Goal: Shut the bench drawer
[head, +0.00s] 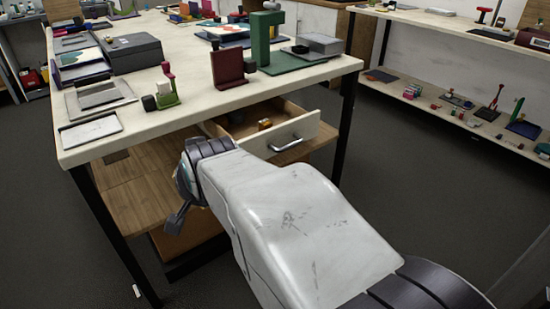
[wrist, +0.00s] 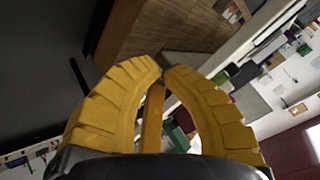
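The bench drawer (head: 292,133) stands pulled out under the worktop, its pale front facing the right side of the head view. A grey bar handle (head: 285,144) is on that front.
The bench worktop (head: 185,122) carries frames, boxes and stands. A black bench leg (head: 346,130) stands right of the drawer. A wooden lower shelf (head: 130,193) lies left of my arm. A shelving unit (head: 425,105) stands at the right, with open floor (head: 410,190) between.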

